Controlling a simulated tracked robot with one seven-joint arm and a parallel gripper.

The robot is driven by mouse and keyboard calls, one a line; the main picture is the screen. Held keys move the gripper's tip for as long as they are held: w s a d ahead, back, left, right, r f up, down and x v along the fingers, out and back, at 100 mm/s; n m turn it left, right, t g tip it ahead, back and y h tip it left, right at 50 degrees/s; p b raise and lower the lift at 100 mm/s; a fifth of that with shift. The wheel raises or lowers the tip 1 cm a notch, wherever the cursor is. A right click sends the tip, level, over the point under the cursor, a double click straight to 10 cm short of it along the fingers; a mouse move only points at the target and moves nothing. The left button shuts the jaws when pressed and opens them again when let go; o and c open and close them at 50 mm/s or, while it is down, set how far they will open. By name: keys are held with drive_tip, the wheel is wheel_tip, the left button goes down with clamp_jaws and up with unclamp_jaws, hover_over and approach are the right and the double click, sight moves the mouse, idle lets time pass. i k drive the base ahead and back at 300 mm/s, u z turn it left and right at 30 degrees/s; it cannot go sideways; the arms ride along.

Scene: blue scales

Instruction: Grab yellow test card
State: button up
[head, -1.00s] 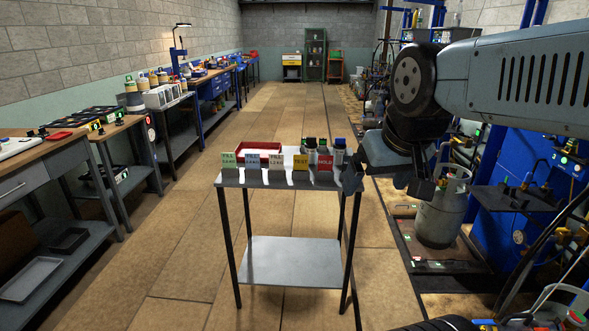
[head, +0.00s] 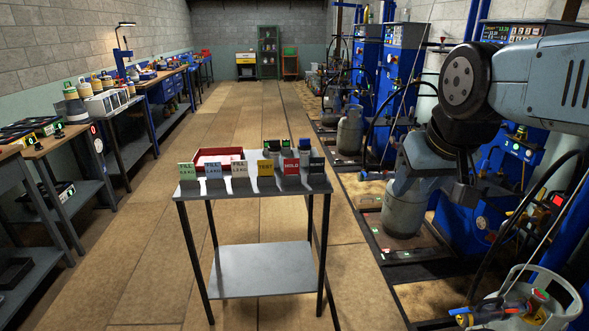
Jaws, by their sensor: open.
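The yellow test card (head: 265,170) stands upright on the small metal table (head: 250,185), in a row of cards along its front edge. A white or grey card (head: 239,169) is on its left and a red HOLD card (head: 291,167) on its right.
A green card (head: 186,170), a blue card (head: 213,168) and a dark card (head: 317,164) share the row. A red tray (head: 218,156) and dark-topped containers (head: 304,149) stand behind. A gas cylinder (head: 404,212) is on the right. The floor left of the table is clear.

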sight(266, 168)
drive_tip(key=u, duration=0.55)
drive_tip(key=i, duration=0.1)
drive_tip(key=z, duration=2.4)
drive_tip(key=k, duration=1.3)
drive_tip(key=u, duration=1.35)
drive_tip(key=i, duration=1)
